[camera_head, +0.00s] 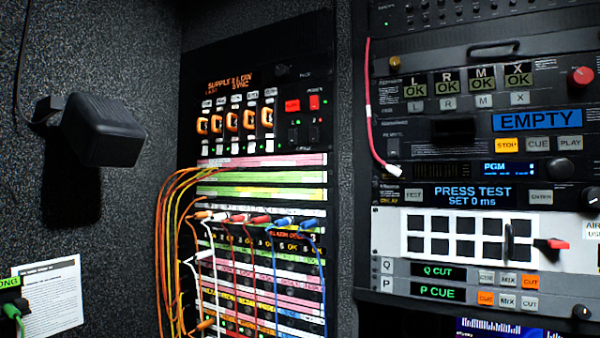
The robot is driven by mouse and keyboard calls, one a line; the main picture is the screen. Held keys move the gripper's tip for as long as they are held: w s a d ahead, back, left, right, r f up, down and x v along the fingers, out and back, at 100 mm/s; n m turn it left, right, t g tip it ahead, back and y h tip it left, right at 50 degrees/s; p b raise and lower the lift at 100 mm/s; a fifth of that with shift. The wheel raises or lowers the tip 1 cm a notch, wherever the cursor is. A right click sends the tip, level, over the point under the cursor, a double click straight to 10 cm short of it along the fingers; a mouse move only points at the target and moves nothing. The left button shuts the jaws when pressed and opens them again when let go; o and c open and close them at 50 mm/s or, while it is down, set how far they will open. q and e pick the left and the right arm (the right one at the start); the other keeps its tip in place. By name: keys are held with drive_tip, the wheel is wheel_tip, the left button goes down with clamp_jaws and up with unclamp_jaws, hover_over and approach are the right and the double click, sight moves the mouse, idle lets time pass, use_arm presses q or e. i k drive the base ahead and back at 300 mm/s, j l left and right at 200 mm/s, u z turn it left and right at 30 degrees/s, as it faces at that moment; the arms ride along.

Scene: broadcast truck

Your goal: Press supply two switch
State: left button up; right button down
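The upper rack unit in the left rack has a dark display (232,83) with orange text that appears to read "SUPPLY 2 LOW". Right of it, two red switches sit side by side, a left one (292,105) and a right one (314,102), near a small red "POWER" label. Two dark switches, a left one (292,135) and a right one (314,132), sit below them. The small lettering is too blurred to tell which is the supply two switch. Neither of my grippers is in view.
Several orange-handled levers (233,121) stand left of the switches. A patch bay (270,218) below has orange, white, red and blue cables hanging out. A black boxy fixture (103,130) juts from the left wall. The right rack (480,150) holds screens and buttons, with a pink cable (369,110).

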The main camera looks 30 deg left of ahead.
sight(313, 131)
drive_tip(key=u, duration=1.3)
